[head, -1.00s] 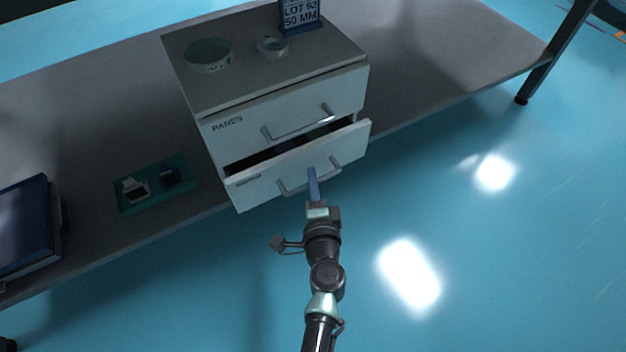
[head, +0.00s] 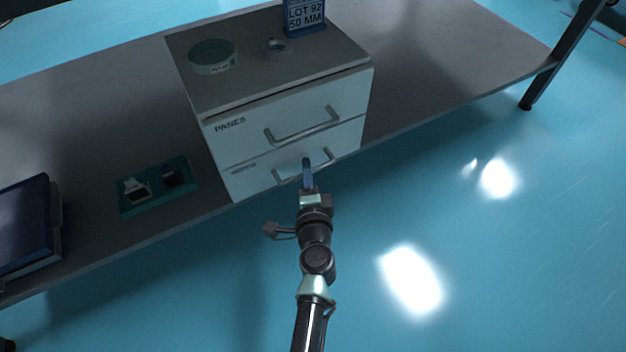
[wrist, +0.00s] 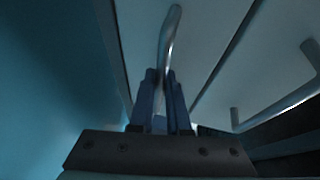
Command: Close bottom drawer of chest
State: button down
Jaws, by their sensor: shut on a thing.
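The white two-drawer chest (head: 219,104) stands on the grey shelf. Its bottom drawer (head: 252,182) looks flush with the top drawer (head: 240,136), with only a thin seam between their fronts. My gripper (head: 307,172) is at the middle of the bottom drawer's front, shut on the bottom drawer handle (head: 326,161). In the wrist view the blue fingers of my gripper (wrist: 161,100) close around the metal bar of that handle (wrist: 170,35). The top drawer handle (wrist: 285,103) shows at the right there.
On the chest top are a green round dish (head: 212,57), a small ring-shaped item (head: 277,47) and a blue sign (head: 304,15). A teal tray (head: 151,207) with small parts and a dark blue book-like object (head: 25,225) lie left. Floor in front is clear.

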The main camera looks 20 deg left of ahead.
jog(key=shift+w+a, duration=0.1)
jog(key=shift+a, duration=0.1)
jog(key=c, duration=0.9)
grip_release()
jog(key=shift+r, duration=0.1)
jog(key=p+v, duration=0.2)
jog(key=v, duration=1.1)
